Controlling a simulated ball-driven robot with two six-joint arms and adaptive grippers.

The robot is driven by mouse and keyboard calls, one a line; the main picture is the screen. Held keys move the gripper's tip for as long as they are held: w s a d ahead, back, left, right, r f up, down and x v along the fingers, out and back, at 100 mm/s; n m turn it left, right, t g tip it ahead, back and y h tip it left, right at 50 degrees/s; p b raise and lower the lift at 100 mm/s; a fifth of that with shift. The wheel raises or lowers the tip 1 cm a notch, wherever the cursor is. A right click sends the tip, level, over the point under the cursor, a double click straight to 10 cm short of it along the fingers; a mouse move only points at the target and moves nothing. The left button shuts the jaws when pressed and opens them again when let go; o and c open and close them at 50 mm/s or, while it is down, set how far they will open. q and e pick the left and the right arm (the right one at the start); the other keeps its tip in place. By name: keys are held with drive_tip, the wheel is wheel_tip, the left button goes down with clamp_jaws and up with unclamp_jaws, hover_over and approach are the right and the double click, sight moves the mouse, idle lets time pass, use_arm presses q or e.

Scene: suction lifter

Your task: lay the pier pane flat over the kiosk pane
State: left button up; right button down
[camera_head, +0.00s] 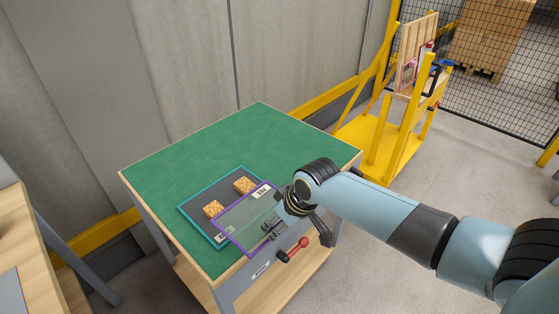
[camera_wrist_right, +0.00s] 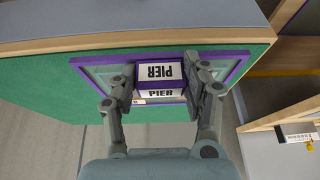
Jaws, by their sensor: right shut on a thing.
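The pier pane (camera_head: 236,219), a clear sheet with a purple frame, overlaps the front right part of the kiosk pane in the head view. My right gripper (camera_head: 272,228) is at its near right side. In the wrist view, the right gripper (camera_wrist_right: 165,85) is shut on a block lettered PIER (camera_wrist_right: 160,72) at the pane's purple edge (camera_wrist_right: 95,62). The kiosk pane (camera_head: 193,218), teal-framed, lies on the green table top; the pier pane and my arm hide part of it. I cannot tell the gap between the panes. My left gripper is out of view.
Two tan blocks (camera_head: 213,208) (camera_head: 245,186) sit on the kiosk pane area, beside the pier pane. The green table top (camera_head: 255,130) is clear behind. A yellow rack (camera_head: 380,135) stands at back right.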

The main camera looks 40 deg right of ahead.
sight(245, 203)
drive_tip(key=shift+r, duration=0.1)
drive_tip(key=shift+r+p, duration=0.1)
drive_tip(key=shift+p, duration=0.35)
drive_tip(key=shift+w+b, duration=0.45)
drive_tip(key=shift+w, duration=0.35)
drive_tip(key=w+b, duration=0.1)
drive_tip(key=w, duration=0.1)
drive_tip(key=w+b, duration=0.1)
drive_tip(key=w, duration=0.2)
drive_tip(key=w+b, duration=0.1)
drive_tip(key=w, duration=0.1)
drive_tip(key=shift+w+a+f, duration=0.25)
drive_tip(key=shift+a+f, duration=0.05)
drive_tip(key=shift+a, duration=0.05)
drive_tip(key=shift+w+a+b, duration=0.15)
drive_tip(key=shift+w+b, duration=0.6)
drive_tip(key=shift+w, duration=0.75)
drive_tip(key=shift+f, duration=0.75)
drive_tip(key=c, duration=0.5)
unclamp_jaws()
drive_tip(key=shift+c, duration=0.2)
